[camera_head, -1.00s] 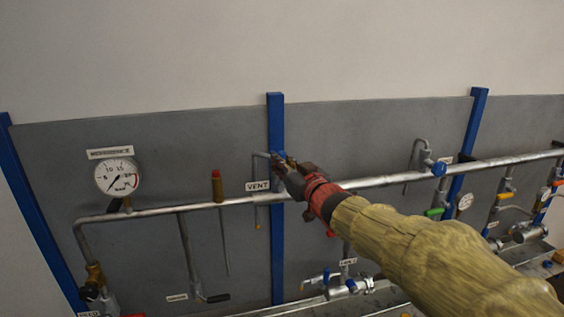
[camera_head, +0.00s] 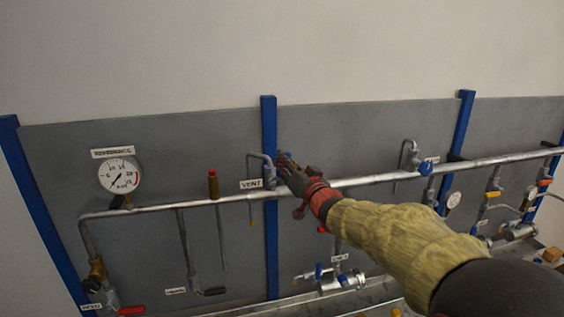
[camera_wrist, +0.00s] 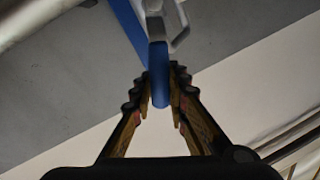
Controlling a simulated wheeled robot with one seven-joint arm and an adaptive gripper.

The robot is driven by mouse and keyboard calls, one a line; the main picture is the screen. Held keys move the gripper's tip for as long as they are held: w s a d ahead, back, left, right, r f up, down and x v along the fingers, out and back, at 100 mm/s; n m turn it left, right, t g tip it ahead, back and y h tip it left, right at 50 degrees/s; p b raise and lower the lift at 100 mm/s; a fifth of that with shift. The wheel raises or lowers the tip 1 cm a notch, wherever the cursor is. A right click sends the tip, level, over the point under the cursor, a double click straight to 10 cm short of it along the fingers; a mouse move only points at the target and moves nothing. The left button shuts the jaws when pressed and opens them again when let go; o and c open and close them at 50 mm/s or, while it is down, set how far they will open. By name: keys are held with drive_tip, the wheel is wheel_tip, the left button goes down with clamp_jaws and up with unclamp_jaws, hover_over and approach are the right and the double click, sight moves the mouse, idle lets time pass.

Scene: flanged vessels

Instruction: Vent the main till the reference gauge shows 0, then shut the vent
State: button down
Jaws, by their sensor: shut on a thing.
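The reference gauge (camera_head: 120,176) is a round white dial at the left, above the pipe. Its needle points to the lower left; the exact reading is too small to tell. The VENT label (camera_head: 251,184) sits on the main pipe (camera_head: 360,181) beside a thin bent vent tube (camera_head: 256,156). My gripper (camera_head: 284,160) is at the vent valve, right of the label, and hides most of it. In the wrist view my gripper (camera_wrist: 160,90) is shut on the blue vent handle (camera_wrist: 158,65), which stands between the two fingers.
A red-capped brass fitting (camera_head: 213,184) stands on the pipe left of the vent. A blue post (camera_head: 270,225) runs behind the vent. Another bent tube with a blue handle (camera_head: 426,168) is farther right. A red-handled valve (camera_head: 130,310) is at the lower left.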

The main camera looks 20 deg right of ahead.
drive_tip(key=d+f+m+t+h+b, duration=0.1)
drive_tip(key=d+f+m+h+b, duration=0.2)
drive_tip(key=m, duration=1.2)
drive_tip(key=shift+d+f+m+t+b, duration=0.35)
drive_tip(key=shift+d+f+b, duration=0.9)
drive_tip(key=shift+f+b, duration=1.15)
drive_tip(key=shift+f+p, duration=0.35)
drive_tip(key=c, duration=1.9)
unclamp_jaws()
drive_tip(key=shift+o, duration=0.8)
drive_tip(key=shift+r, duration=0.1)
drive_tip(key=v, duration=1.2)
